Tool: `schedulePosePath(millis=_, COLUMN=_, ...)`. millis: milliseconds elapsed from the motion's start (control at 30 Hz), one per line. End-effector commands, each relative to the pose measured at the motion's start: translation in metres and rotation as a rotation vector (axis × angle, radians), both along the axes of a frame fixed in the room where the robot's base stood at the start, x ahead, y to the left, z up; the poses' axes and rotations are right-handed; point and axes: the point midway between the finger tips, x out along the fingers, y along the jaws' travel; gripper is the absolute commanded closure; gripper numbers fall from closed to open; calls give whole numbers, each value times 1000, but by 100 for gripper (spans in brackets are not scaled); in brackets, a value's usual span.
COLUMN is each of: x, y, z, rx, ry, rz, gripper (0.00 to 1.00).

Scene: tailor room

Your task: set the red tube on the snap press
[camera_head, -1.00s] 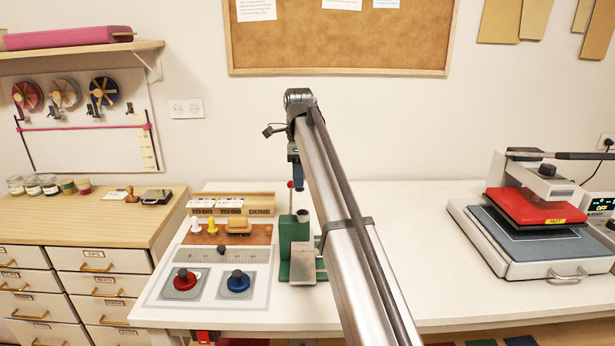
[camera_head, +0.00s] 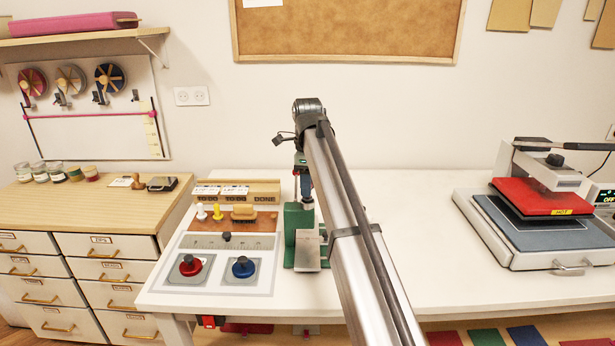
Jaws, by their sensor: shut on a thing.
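The snap press (camera_head: 299,220) is a green block with a grey plate at its front, standing on the white table left of my arm. My gripper (camera_head: 307,202) points down at the top of the press, small and partly hidden by my forearm. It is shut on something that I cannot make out. I cannot pick out the red tube for certain; a tiny red spot shows beside the gripper. I cannot tell whether the gripper or its load touches the press.
Left of the press, a white board holds a red knob (camera_head: 190,265) and a blue knob (camera_head: 243,267). A sorting rack (camera_head: 236,189) stands behind them. The table between my arm and the heat press is clear.

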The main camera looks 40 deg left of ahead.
Motion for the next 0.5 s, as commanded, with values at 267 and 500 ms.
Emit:
schedulePosePath(millis=267, x=0, y=0, z=-11, rx=0, ry=0, rz=0, gripper=100)
schedulePosePath(millis=500, x=0, y=0, z=-12, rx=1, ry=-1, rz=0, gripper=100)
